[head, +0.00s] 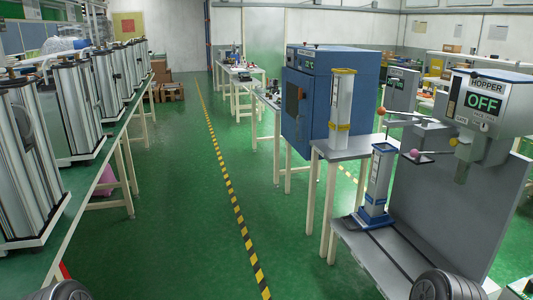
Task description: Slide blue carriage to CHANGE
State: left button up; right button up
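The blue carriage (373,218) sits on the dark rail of a grey bench (352,240) at the right, near the bench's left end. A light grey column (378,180) with a blue rim stands upright on it. A hopper (485,103) with a green "OFF" display hangs above the bench, to the right of the carriage. I cannot make out a CHANGE mark. Neither gripper shows. Only dark rounded parts of my arms appear at the bottom left and bottom right edges.
A second column with yellow bands (342,105) stands on a small grey table (345,148) behind the carriage. Levers with an orange knob (381,111) and a pink knob (414,153) project near the hopper. A blue cabinet (318,90) stands behind. The green aisle (190,220) is clear.

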aim_at(364, 222)
jog(key=i+z, duration=0.1)
jog(key=i, duration=0.45)
jog(key=i+j+z, duration=0.1)
jog(key=i, duration=0.4)
jog(key=i+j+z, duration=0.15)
jog(key=i, duration=0.4)
jog(key=i+l, duration=0.1)
jog(key=i, duration=0.35)
jog(key=i+u, duration=0.1)
jog(key=i, duration=0.4)
jog(key=i+l, duration=0.2)
jog(key=i, duration=0.25)
jog(key=i+l+u, duration=0.1)
jog(key=i, duration=0.4)
